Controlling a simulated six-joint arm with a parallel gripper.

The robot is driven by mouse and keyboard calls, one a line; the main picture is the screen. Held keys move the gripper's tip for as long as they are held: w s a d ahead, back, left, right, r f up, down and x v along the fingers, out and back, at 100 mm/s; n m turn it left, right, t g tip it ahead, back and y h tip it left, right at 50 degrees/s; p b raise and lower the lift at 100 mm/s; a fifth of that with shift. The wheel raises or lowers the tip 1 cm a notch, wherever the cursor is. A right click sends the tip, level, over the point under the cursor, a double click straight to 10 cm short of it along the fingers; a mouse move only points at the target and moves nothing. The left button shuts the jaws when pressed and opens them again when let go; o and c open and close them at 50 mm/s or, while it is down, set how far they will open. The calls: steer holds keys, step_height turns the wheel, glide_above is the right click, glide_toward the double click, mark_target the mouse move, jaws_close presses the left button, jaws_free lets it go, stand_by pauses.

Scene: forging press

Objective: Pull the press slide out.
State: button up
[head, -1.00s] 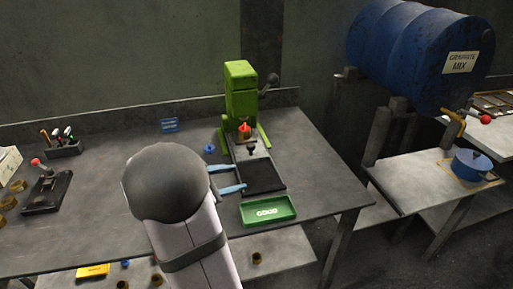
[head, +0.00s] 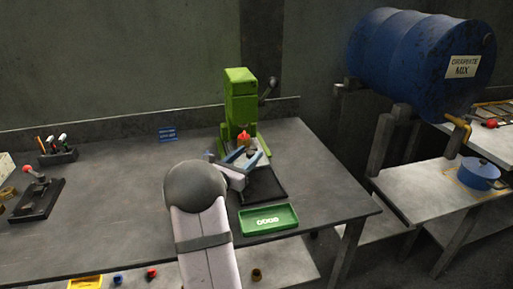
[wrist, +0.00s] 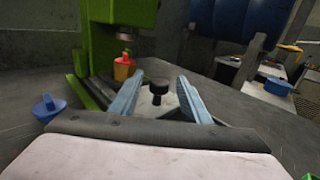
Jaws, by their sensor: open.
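The green press (head: 240,95) stands at the back of the bench, and its green frame (wrist: 120,12) fills the upper left of the wrist view. The press slide is a pale grey plate (wrist: 148,108) with a black knob (wrist: 158,86) standing up from it. An orange-red piece (head: 243,138) sits under the press head and also shows in the wrist view (wrist: 123,68). My gripper (head: 244,154) is open over the slide. In the wrist view, its blue fingers (wrist: 158,88) lie on either side of the knob, with gaps visible.
A black mat (head: 265,186) and a green GOOD tray (head: 268,228) lie in front of the press. A small blue part (wrist: 48,108) sits left of my gripper. A lever (head: 268,88) juts from the press's right. Bench at left has free room.

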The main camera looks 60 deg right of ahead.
mark_target(257, 147)
steer(key=shift+d+p, duration=0.5)
steer(key=shift+d, duration=2.35)
jaws_close()
